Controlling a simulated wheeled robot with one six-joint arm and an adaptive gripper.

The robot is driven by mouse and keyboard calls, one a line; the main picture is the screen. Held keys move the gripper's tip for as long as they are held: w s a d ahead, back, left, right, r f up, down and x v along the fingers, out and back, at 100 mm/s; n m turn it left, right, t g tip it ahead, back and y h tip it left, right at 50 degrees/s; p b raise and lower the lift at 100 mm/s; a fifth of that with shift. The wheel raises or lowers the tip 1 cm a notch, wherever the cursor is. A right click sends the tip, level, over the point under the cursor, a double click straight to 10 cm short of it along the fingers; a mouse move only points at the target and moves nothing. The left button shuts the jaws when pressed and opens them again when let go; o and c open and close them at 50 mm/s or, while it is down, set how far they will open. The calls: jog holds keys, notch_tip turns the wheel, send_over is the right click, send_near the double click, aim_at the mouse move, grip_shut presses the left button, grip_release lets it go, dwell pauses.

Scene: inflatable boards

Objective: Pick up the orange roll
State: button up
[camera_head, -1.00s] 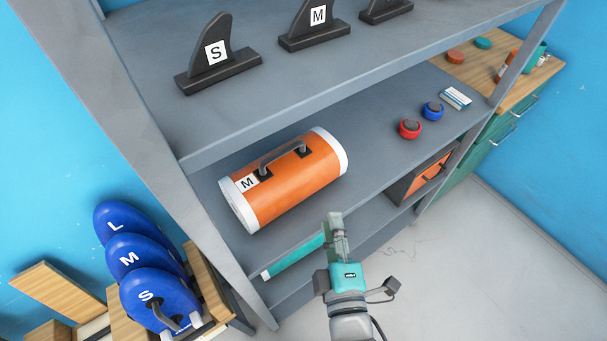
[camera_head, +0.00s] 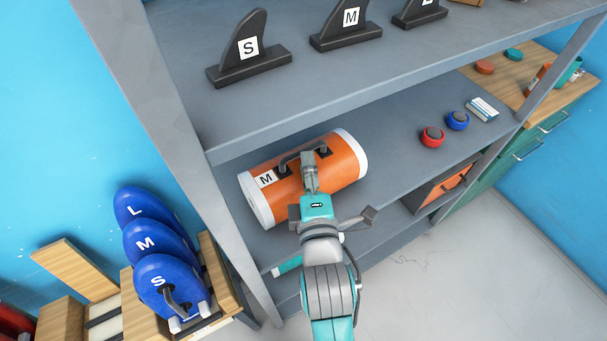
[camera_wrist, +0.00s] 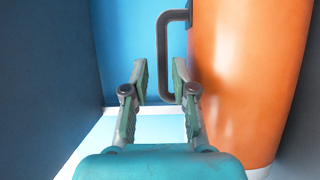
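The orange roll (camera_head: 343,157) lies on the middle shelf in the head view, with white ends, a grey handle on top and a white label with M. My gripper (camera_head: 309,156) is in front of it, close to the handle, and covers part of the roll. In the wrist view the roll (camera_wrist: 245,80) fills the right side, and its handle (camera_wrist: 163,55) stands out to the left. My gripper (camera_wrist: 160,80) is open there, its fingers apart and empty. The handle's lower bend lies ahead of the gap between the fingertips; whether it is between them I cannot tell.
Black fins (camera_head: 247,50) stand on the shelf above. Blue boards (camera_head: 170,285) stand in a wooden rack at lower left. Shelf posts flank the opening.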

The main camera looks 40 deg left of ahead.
aim_at(303, 149)
jog(key=x, duration=0.5)
jog(key=shift+s+a+f, duration=0.1)
jog(key=shift+s, duration=0.1)
jog(key=shift+c, duration=0.3)
grip_shut()
